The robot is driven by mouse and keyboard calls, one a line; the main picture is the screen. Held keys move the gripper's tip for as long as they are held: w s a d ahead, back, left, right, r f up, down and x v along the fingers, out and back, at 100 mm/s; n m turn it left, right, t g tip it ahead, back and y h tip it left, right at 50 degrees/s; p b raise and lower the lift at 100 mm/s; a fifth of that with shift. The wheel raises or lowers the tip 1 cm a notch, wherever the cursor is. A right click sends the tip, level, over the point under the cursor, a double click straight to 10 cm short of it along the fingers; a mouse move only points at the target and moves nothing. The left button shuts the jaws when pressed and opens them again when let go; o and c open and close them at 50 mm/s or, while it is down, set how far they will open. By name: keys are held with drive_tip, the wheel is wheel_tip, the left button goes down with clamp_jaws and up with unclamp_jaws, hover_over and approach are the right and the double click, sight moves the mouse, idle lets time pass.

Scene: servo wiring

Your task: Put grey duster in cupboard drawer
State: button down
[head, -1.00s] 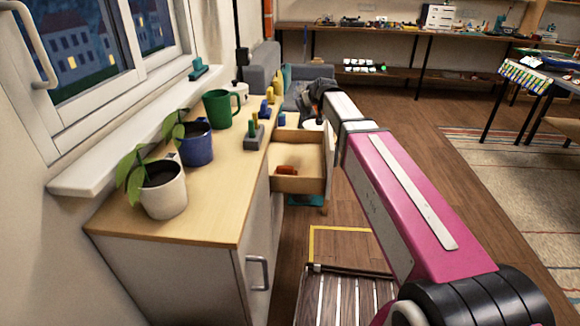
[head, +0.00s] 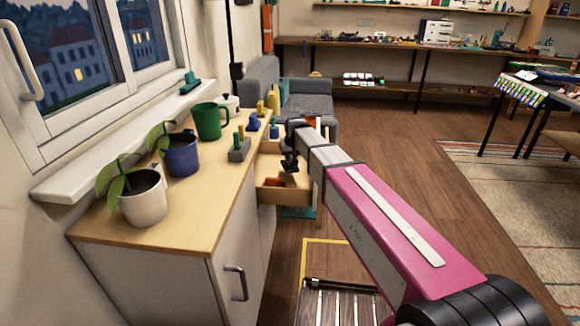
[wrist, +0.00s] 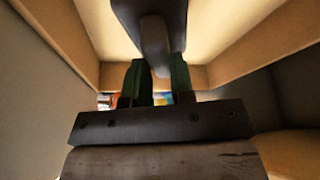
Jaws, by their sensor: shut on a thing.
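The cupboard drawer (head: 283,197) stands pulled out from the wooden-topped cupboard (head: 150,247). My gripper (head: 289,166) points down over the drawer in the head view. In the wrist view, its green fingers (wrist: 157,72) are shut on a dark grey piece, which looks like the grey duster (wrist: 153,32). The drawer's wooden walls and pale bottom surround the fingers there. How much of the duster touches the bottom cannot be told. In the head view, the duster is not clearly distinguishable from my dark gripper.
A small orange-red item (head: 274,182) lies in the drawer. On the cupboard top stand a white plant pot (head: 143,202), a blue pot (head: 181,158), a green mug (head: 209,121) and several small blocks. A grey sofa (head: 308,104) stands behind.

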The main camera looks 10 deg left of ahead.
drive_tip(key=shift+f, duration=2.25)
drive_tip(key=c, duration=1)
unclamp_jaws()
drive_tip(key=v, duration=1.2)
